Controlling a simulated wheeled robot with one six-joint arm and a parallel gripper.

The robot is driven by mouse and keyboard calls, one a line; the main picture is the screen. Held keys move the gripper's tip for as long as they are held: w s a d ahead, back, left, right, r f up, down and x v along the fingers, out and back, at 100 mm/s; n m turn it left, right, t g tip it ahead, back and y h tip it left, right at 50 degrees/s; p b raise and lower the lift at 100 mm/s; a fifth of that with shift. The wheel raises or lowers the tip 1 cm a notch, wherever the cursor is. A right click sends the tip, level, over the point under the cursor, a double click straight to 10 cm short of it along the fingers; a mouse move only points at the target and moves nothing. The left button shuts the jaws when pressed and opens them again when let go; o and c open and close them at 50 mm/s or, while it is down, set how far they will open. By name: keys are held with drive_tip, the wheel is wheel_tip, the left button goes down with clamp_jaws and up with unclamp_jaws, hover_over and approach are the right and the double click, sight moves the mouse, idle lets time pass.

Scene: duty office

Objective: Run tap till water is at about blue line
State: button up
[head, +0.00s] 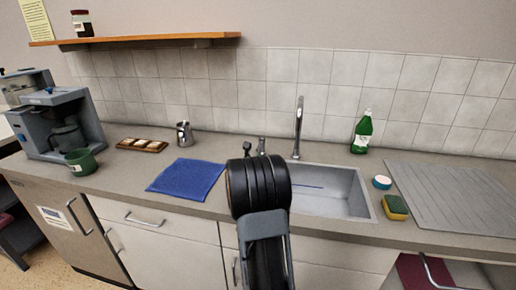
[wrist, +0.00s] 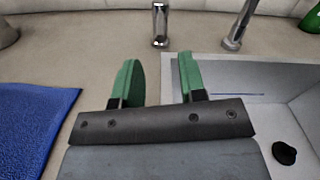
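The sink (head: 330,207) is a grey basin with a thin blue line (head: 305,185) on its far wall; the line also shows in the wrist view (wrist: 238,95). No water shows in the basin or from the chrome tap spout (head: 298,128). A short chrome post (head: 262,146), seemingly the tap's control, stands left of the spout; it shows at the top of the wrist view (wrist: 160,22). My gripper (wrist: 158,75) has two green fingers, apart and empty. They point toward the post but do not touch it. In the head view my arm hides the basin's left part.
A black round plug or drain (wrist: 284,152) lies in the basin. A blue cloth (head: 187,179) lies left of the sink. The counter before the post is clear.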

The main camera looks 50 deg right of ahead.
sight(258, 147)
drive_tip(key=p+x, duration=0.1)
drive_tip(key=x, duration=0.8)
drive_tip(key=shift+w+d, duration=0.1)
drive_tip(key=shift+d, duration=0.05)
drive_tip(key=shift+c, duration=0.5)
clamp_jaws()
